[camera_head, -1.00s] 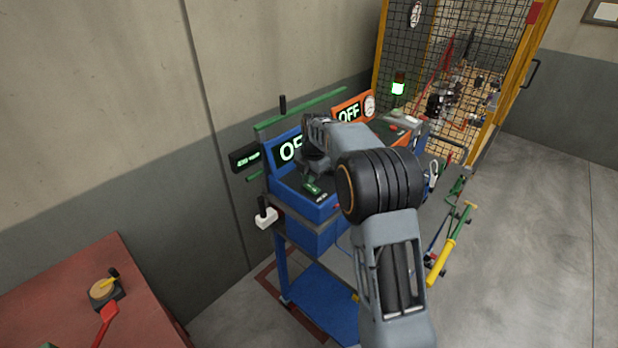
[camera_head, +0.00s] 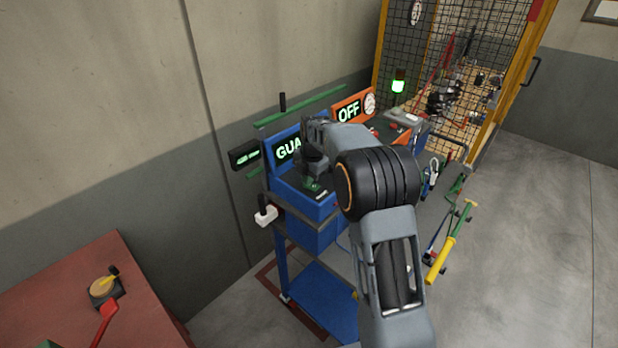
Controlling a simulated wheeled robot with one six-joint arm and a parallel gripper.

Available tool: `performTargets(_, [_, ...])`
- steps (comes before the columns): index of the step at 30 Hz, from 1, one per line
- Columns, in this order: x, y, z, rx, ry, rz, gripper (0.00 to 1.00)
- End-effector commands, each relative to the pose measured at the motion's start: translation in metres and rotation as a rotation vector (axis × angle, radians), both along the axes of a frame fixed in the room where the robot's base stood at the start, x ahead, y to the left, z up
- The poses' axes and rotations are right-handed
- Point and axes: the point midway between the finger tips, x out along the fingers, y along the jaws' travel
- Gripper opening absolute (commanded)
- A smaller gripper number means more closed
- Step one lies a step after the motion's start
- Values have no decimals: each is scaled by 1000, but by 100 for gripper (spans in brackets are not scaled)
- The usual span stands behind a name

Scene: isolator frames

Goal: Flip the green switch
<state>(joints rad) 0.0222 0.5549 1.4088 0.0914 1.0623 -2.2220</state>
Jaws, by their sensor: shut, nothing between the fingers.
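The green switch (camera_head: 312,185) is a small green part on the sloping top of the blue control box (camera_head: 317,212). My arm covers much of it. My gripper (camera_head: 313,178) is shut and empty, pointing down at the switch. It appears to be at or touching the switch, but I cannot tell for sure. The blue box's display (camera_head: 287,149) shows green letters starting "GUA"; my arm hides the rest.
An orange unit (camera_head: 348,110) with an "OFF" display stands behind right, near a lit green lamp (camera_head: 398,87). A mesh cage (camera_head: 440,60) stands behind. A yellow-handled tool (camera_head: 440,262) is at right.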

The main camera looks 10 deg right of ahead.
Motion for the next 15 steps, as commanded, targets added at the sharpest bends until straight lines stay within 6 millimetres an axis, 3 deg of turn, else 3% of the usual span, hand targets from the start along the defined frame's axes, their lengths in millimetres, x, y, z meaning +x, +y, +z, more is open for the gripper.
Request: performTargets(15, [-14,-9,1,-2,10,0,0])
